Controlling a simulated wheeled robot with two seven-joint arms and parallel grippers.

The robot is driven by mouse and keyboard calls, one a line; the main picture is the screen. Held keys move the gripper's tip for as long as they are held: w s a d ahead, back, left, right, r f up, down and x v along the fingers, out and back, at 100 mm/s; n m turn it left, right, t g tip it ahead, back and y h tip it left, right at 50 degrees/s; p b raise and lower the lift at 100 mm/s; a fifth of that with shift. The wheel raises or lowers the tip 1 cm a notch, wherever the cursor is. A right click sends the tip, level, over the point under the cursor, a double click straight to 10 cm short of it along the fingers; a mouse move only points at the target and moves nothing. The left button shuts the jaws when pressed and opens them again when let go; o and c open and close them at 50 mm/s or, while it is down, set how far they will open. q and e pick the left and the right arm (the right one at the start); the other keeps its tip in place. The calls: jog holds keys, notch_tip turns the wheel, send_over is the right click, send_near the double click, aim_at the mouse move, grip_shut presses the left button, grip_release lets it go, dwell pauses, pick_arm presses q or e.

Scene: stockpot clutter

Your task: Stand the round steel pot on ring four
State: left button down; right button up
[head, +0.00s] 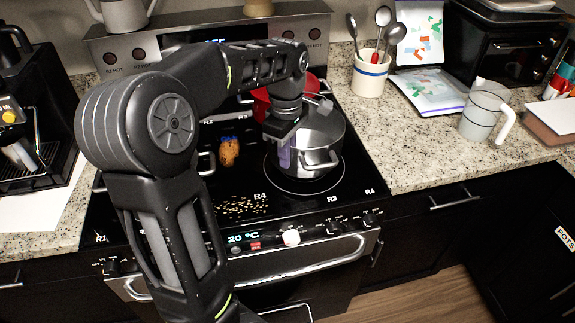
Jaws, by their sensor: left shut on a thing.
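The round steel pot (326,135) with a lid is at the front right of the black glass cooktop. It looks upright, over the front right ring (283,182), whose pale outline shows to the left and front of it. The label R4 is printed just left of this ring. I cannot tell whether the pot's base touches the glass. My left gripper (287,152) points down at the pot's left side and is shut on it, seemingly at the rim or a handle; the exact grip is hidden. My right gripper is out of view.
A red pot (261,103) stands behind, partly hidden by my left arm. A utensil crock (370,75) and a jug (482,112) stand on the right counter.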

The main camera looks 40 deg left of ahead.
aim_at(287, 173)
pick_arm(q)
notch_tip(287, 173, down, 3)
jog(key=shift+f, duration=0.3)
dwell(0.4)
jog(key=shift+f, duration=0.15)
jog(key=c, duration=1.5)
grip_release()
jog(key=shift+c, duration=0.2)
